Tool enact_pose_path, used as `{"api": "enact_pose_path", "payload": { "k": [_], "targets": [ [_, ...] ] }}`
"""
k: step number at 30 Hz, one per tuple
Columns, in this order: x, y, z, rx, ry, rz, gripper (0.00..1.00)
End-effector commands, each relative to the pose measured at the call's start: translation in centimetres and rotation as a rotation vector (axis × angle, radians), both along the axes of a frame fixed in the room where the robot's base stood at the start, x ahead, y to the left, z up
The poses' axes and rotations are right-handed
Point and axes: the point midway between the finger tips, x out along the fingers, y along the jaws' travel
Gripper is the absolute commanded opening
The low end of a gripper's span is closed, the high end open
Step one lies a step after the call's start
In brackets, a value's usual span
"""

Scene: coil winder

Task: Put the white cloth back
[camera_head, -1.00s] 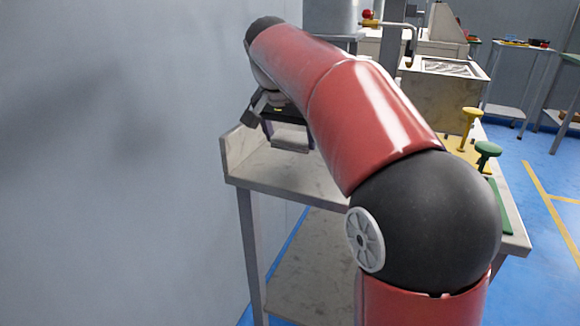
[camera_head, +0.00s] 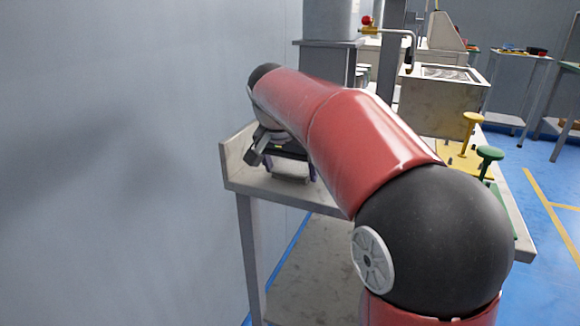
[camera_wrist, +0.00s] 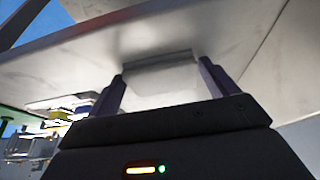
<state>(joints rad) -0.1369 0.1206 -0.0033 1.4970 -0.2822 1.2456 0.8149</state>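The white cloth (camera_head: 291,179) is a pale folded pad at the far left end of the grey table (camera_head: 330,203). It sits low over the tabletop, and I cannot tell for sure whether it touches it. My gripper (camera_head: 291,172) is above it, fingers down, with one purple finger on each side. In the wrist view the cloth (camera_wrist: 160,78) fills the space between the fingertips of my gripper (camera_wrist: 161,75), which look closed on its two sides. My red arm hides the middle of the table.
A raised lip runs along the table's left end, close to the wall (camera_head: 130,180). A yellow fixture (camera_head: 472,125) and a green-topped post (camera_head: 489,153) stand on the right side. A metal box (camera_head: 440,100) and a grey machine (camera_head: 326,60) are behind.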

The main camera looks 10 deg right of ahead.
Motion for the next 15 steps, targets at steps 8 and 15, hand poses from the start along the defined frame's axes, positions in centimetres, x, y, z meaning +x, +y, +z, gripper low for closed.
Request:
{"api": "enact_pose_path", "payload": {
  "k": [8, 15],
  "targets": [
    [0.0, 0.0, 0.0, 0.000, 0.000, 0.000, 0.98],
    [-0.2, 0.2, 1.3, 0.000, -0.003, 0.001, 0.98]
  ]
}}
